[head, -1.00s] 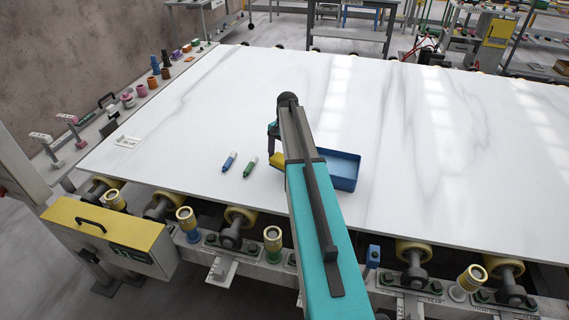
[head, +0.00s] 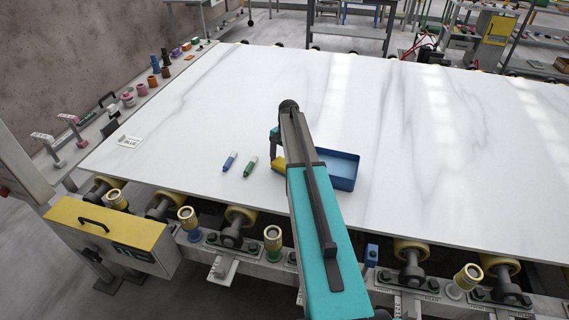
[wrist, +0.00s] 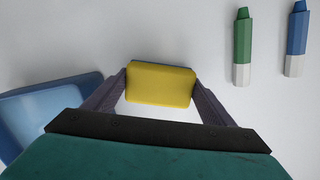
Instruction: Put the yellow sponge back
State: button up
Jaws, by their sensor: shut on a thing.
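The yellow sponge (wrist: 160,84) sits between the two fingers of my gripper (wrist: 161,88) in the wrist view, and the fingers are shut on its two ends. In the head view the sponge (head: 278,164) shows only partly beside my arm, over the white slab. A blue tray (head: 343,168) lies on the slab just right of my arm. The tray (wrist: 50,105) also shows at the left of the wrist view, apart from the sponge. I cannot tell whether the sponge touches the slab.
A blue marker (head: 230,161) and a green marker (head: 250,166) lie on the slab left of the sponge. The white slab (head: 430,150) is clear to the right. Rollers and a yellow-topped box (head: 108,222) line the front edge.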

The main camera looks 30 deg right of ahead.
jog(key=shift+f, duration=0.2)
jog(key=shift+f, duration=0.15)
jog(key=o, duration=1)
jog(key=shift+w+d+r+b, duration=0.15)
jog(key=shift+r+b, duration=0.55)
jog(key=shift+r, duration=1.35)
jog(key=shift+d+r+b, duration=0.3)
jog(key=shift+r+b, duration=0.45)
jog(key=shift+r, duration=1.3)
jog(key=shift+w+d+r+b, duration=0.15)
jog(key=shift+r+b, duration=0.55)
jog(key=shift+r, duration=1.35)
